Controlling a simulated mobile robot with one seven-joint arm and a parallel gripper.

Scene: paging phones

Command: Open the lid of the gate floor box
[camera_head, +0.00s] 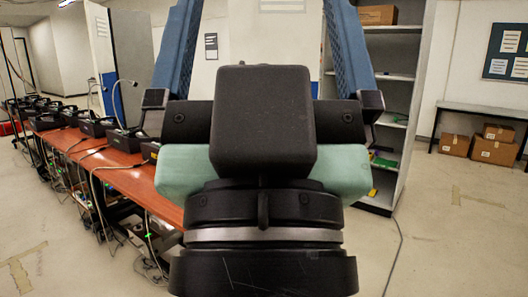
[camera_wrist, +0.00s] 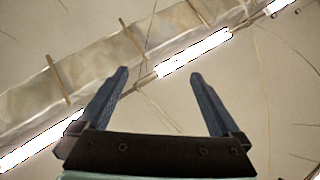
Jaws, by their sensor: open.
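My gripper (camera_wrist: 159,74) is open and empty in the wrist view, its two blue fingers spread well apart against what looks like the ceiling. In the head view my gripper fills the middle of the picture from behind, with its fingers pointing up and their tips cut off by the top edge. I cannot make out a gate floor box or its lid in either view. My gripper and wrist hide the middle of the room and the floor there.
A long brown table (camera_head: 121,175) with several black phone-like devices (camera_head: 95,124) and hanging cables stands at left. A grey shelf unit (camera_head: 395,76) stands behind at right. Cardboard boxes (camera_head: 494,151) sit by a bench (camera_head: 483,112). The floor (camera_head: 455,235) at right is mostly clear.

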